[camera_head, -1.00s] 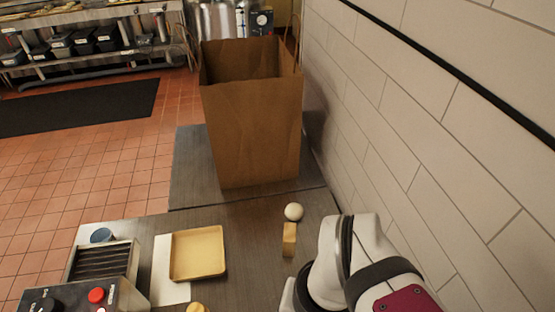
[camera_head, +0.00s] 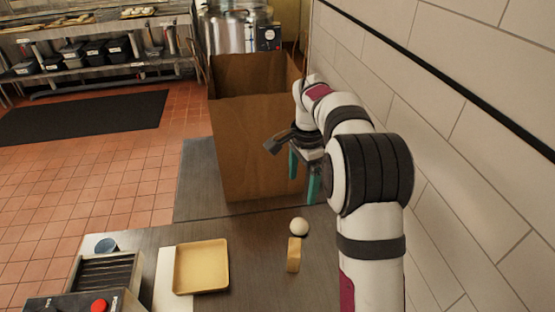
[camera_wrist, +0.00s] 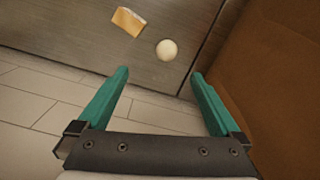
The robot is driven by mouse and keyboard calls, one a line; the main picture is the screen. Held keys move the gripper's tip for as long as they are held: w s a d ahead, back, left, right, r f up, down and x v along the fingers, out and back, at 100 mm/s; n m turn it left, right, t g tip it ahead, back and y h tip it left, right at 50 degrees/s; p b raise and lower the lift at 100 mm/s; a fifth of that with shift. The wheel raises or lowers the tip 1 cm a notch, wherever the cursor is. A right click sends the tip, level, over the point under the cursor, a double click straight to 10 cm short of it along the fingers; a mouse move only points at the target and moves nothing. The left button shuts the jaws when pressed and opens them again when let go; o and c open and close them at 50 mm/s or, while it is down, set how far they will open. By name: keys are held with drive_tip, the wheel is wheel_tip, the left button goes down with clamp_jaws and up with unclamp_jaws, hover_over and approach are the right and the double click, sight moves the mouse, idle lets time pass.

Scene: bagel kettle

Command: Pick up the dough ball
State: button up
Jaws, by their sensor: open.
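The dough ball (camera_head: 299,227) is a small pale round ball on the grey metal table, just beyond a yellow block. In the wrist view the dough ball (camera_wrist: 167,49) lies ahead of the fingertips, roughly centred between them, with clear space around it. My gripper (camera_head: 303,178) has teal fingers and is open and empty. It hangs above the table near the right side of the brown paper bag, farther back than the ball. In the wrist view my gripper (camera_wrist: 160,80) shows its two fingers wide apart.
The tall brown paper bag (camera_head: 255,150) stands beside my gripper. The yellow block (camera_head: 294,254) sits close to the ball. A yellow tray (camera_head: 201,267) and a slatted machine (camera_head: 104,276) are to the left. The tiled wall (camera_head: 455,150) bounds the right side.

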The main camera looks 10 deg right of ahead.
sight(300, 220)
drive_tip(key=shift+m, duration=0.5)
drive_tip(key=f, duration=0.6)
drive_tip(key=w+f, duration=0.1)
drive_tip(key=f, duration=0.5)
drive_tip(key=w+d+f, duration=0.1)
drive_tip(key=f, duration=0.5)
drive_tip(key=shift+w+f, duration=0.1)
drive_tip(key=shift+w, duration=0.05)
drive_tip(key=c, duration=1.4)
drive_tip(key=shift+o, duration=0.2)
drive_tip(key=shift+r, duration=0.2)
